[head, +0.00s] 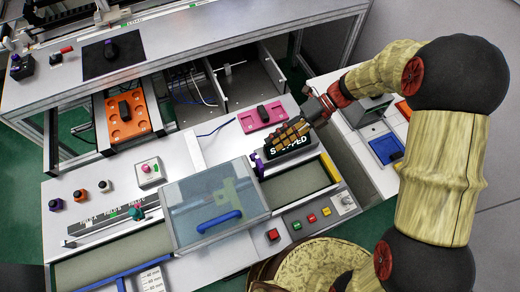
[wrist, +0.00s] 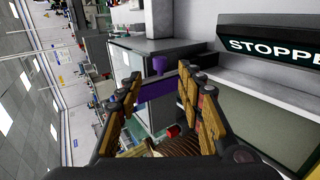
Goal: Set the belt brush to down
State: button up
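A purple part (head: 258,165), which looks like the belt brush, stands at the left end of the belt section, beside the black STOPPED display (head: 290,150). In the wrist view it is a purple bar (wrist: 155,90) with a small knob on top, seen in the gap between my fingers. I cannot tell whether it is raised or lowered. My gripper (head: 280,138) is over the display in the head view, up and right of the purple part. In the wrist view my gripper (wrist: 158,76) has its fingers spread, and no grip on the bar shows.
A clear cover with a blue handle (head: 219,221) lies left of the belt. A pink tray (head: 262,117) is behind the display, and a blue bin (head: 386,148) is at right. The display (wrist: 275,50) is close on the right in the wrist view.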

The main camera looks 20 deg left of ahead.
aim_at(257, 165)
jog(key=b+x, duration=0.2)
jog(key=x, duration=0.5)
jog(key=shift+s, duration=0.2)
jog(key=shift+c, duration=0.4)
jog(key=shift+f, duration=0.1)
grip_shut()
